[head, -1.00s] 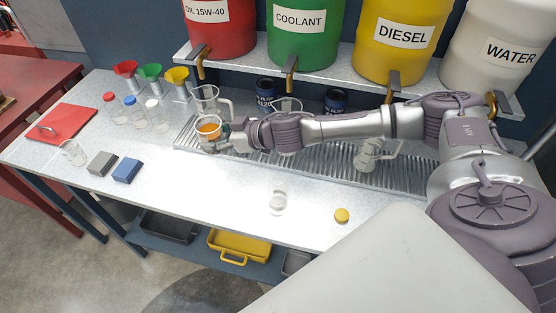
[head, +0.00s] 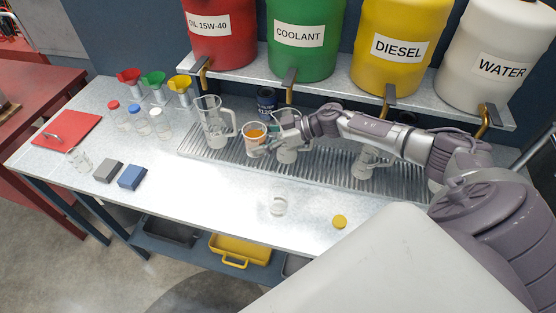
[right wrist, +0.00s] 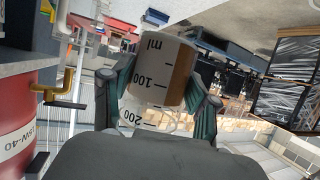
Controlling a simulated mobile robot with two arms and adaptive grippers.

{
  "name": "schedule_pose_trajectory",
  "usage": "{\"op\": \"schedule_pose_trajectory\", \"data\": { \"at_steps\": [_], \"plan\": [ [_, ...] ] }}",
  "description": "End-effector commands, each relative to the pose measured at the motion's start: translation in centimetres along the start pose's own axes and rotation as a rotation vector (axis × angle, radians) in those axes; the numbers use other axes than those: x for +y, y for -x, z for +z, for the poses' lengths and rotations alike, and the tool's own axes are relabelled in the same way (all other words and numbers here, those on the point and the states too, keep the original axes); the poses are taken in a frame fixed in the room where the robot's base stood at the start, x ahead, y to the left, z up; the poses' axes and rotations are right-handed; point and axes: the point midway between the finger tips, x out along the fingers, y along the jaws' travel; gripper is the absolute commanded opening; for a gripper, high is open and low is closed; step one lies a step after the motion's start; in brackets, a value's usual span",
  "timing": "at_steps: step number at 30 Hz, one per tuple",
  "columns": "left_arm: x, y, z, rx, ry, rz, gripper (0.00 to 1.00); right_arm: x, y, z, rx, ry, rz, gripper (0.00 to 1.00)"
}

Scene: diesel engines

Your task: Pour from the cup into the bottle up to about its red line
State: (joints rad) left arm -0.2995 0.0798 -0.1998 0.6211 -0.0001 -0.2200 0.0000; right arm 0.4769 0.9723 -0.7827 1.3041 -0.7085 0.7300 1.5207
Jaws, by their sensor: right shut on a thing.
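My right gripper (head: 274,138) is shut on the cup (head: 254,145), a clear measuring cup with orange liquid inside. It holds the cup above the grated part of the bench. In the right wrist view the cup (right wrist: 160,75) sits between the two fingers, with ml marks on its wall. A clear, open-topped vessel that looks like the bottle (head: 278,205) stands on the bench front, in front of the cup and to its right. I cannot make out a red line on it. A yellow cap (head: 340,222) lies to its right. My left gripper is out of view.
Clear jugs (head: 215,125) stand on the drip grate (head: 325,175), close to the held cup. Capped bottles (head: 161,125), funnels (head: 153,82), blocks (head: 132,177) and a red clipboard (head: 68,130) are on the left. Labelled drums with taps (head: 388,98) overhang the back.

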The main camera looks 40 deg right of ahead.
Motion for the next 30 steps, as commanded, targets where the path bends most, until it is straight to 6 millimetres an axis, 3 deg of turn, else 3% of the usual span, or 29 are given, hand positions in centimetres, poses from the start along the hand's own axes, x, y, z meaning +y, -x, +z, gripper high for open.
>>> {"op": "schedule_pose_trajectory", "data": {
  "at_steps": [1, 6, 12, 23, 28, 30],
  "plan": [
    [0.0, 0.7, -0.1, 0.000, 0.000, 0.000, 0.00, 0.6, 1.5, 0.2, -0.001, 0.002, -0.010, 0.18],
    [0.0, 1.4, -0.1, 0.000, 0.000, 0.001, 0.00, 1.5, 4.9, 1.5, 0.001, 0.018, -0.045, 0.18],
    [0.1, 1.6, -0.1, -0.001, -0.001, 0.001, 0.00, 1.9, 6.6, 2.0, 0.002, 0.026, -0.059, 0.18],
    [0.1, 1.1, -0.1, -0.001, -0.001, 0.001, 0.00, 1.8, 6.5, 2.8, 0.000, 0.032, -0.058, 0.18],
    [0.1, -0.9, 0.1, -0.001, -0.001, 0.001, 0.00, 1.5, 5.2, 5.7, -0.006, 0.066, -0.042, 0.18],
    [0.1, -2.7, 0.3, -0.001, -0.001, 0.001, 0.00, 1.3, 4.4, 7.7, -0.009, 0.091, -0.033, 0.18]
  ]
}}
